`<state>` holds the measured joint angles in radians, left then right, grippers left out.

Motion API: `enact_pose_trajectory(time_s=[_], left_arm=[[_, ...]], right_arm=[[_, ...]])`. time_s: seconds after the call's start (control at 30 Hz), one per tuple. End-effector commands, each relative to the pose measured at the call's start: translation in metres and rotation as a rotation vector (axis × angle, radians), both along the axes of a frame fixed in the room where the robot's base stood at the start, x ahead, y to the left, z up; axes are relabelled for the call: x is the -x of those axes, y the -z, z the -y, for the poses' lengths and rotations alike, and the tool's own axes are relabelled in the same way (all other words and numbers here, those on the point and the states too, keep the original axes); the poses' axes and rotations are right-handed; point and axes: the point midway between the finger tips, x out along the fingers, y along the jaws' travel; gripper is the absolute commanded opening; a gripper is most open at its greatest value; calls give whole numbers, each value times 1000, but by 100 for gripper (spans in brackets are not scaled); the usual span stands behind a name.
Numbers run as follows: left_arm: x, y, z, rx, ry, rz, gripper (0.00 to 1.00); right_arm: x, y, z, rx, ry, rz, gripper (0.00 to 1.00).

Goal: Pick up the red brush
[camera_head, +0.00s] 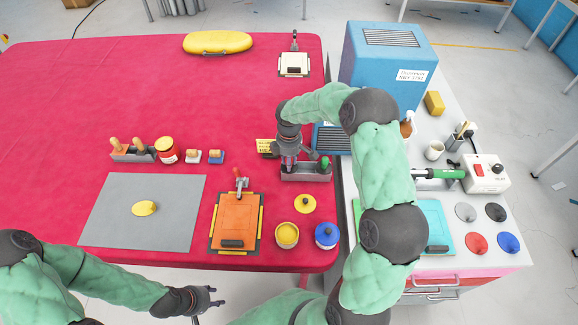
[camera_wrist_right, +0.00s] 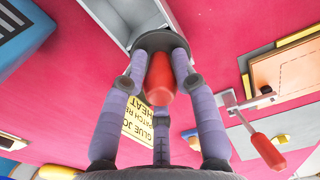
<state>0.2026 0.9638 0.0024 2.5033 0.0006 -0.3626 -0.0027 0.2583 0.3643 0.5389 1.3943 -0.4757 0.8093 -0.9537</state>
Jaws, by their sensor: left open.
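The red brush shows in the right wrist view as a rounded red handle (camera_wrist_right: 159,78) between the fingers of my right gripper (camera_wrist_right: 160,42). In the head view my right gripper (camera_head: 289,163) points down at the grey holder (camera_head: 305,174) on the red table, and hides the brush. A green handle (camera_head: 325,163) stands at the holder's right end. My left gripper (camera_head: 205,301) is open and empty, off the table's front edge.
A yellow note (camera_head: 266,146) lies just left of the right gripper. An orange board (camera_head: 237,220), a yellow tin (camera_head: 287,235) and a blue tin (camera_head: 326,235) are in front. A blue dryer (camera_head: 388,65) stands right. The table's back left is clear.

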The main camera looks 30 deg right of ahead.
Motion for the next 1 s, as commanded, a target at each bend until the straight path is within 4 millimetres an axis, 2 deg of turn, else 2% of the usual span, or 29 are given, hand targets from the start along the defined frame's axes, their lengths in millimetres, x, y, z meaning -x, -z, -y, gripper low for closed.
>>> enact_pose_trajectory(time_s=[0.03, 0.07, 0.4, 0.57, 0.77, 1.0], left_arm=[[0, 0, 0, 0, 0, 0, 43], [0, 0, 0, 0, 0, 0, 43], [0, 0, 0, 0, 0, 0, 43], [0, -2, 0, 0, 0, 0, 43], [0, -7, 0, 0, 0, 0, 43], [0, -14, 0, 0, 0, 0, 43]], right_arm=[[0, 0, 0, 0, 0, 0, 5], [0, 0, 0, 0, 0, 0, 0], [0, -1, 0, 0, 0, 0, 0], [0, -9, 0, 1, 0, 1, 0], [-1, -35, 0, 0, 1, 2, 0], [26, -71, -18, 0, -1, 2, 0]])
